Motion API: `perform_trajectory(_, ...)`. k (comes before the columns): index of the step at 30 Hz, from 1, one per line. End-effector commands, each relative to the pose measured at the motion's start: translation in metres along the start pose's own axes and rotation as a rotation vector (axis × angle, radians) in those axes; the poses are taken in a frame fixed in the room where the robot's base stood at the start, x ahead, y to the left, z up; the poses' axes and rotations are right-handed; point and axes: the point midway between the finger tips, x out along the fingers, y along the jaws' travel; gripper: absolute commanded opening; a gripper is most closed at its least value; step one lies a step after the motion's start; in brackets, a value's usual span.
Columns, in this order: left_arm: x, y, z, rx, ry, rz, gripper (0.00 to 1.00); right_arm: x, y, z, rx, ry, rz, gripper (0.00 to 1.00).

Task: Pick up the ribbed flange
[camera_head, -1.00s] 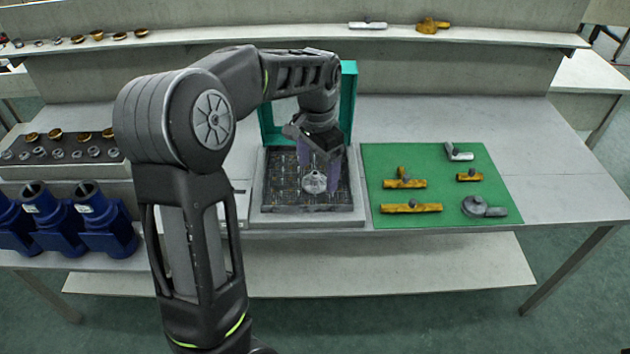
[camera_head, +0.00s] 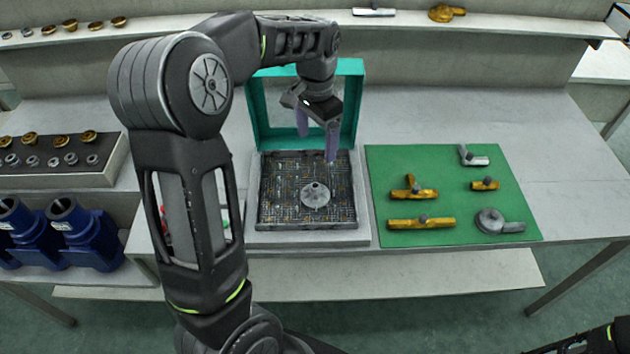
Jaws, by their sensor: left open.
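The ribbed flange (camera_head: 315,195) is a round grey metal disc with a raised hub. It lies on the dark patterned bed of a shallow tray (camera_head: 264,222) in the middle of the table. My left gripper (camera_head: 318,150) is open and empty, above and behind the flange, with its two pale purple fingers pointing down and apart from it. At the bottom right corner a dark piece of an arm shows, but my right gripper is not in view.
A teal frame (camera_head: 256,108) stands upright behind the tray. A green mat (camera_head: 450,200) with several yellow and grey fittings lies to the right. Blue pump housings (camera_head: 88,238) and a rack of small rings (camera_head: 100,178) stand at left. A shelf (camera_head: 215,45) runs along the back.

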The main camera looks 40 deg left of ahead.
Motion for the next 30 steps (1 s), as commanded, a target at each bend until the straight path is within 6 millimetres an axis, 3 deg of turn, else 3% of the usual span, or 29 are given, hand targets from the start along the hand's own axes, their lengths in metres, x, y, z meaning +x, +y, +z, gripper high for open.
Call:
perform_trajectory(1, 0.012, 0.000, 0.000, 0.000, -0.002, 0.001, 0.80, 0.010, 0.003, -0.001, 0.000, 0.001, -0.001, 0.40)
perform_trajectory(8, 0.034, 0.000, 0.000, 0.000, -0.001, 0.000, 0.80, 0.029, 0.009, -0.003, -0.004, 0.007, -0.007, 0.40)
perform_trajectory(21, 0.098, 0.000, 0.000, 0.000, -0.001, 0.000, 0.80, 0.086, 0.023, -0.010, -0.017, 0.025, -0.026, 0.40)
perform_trajectory(30, 0.100, 0.000, 0.000, 0.000, -0.001, 0.000, 0.80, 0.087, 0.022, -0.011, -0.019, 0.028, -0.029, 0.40)
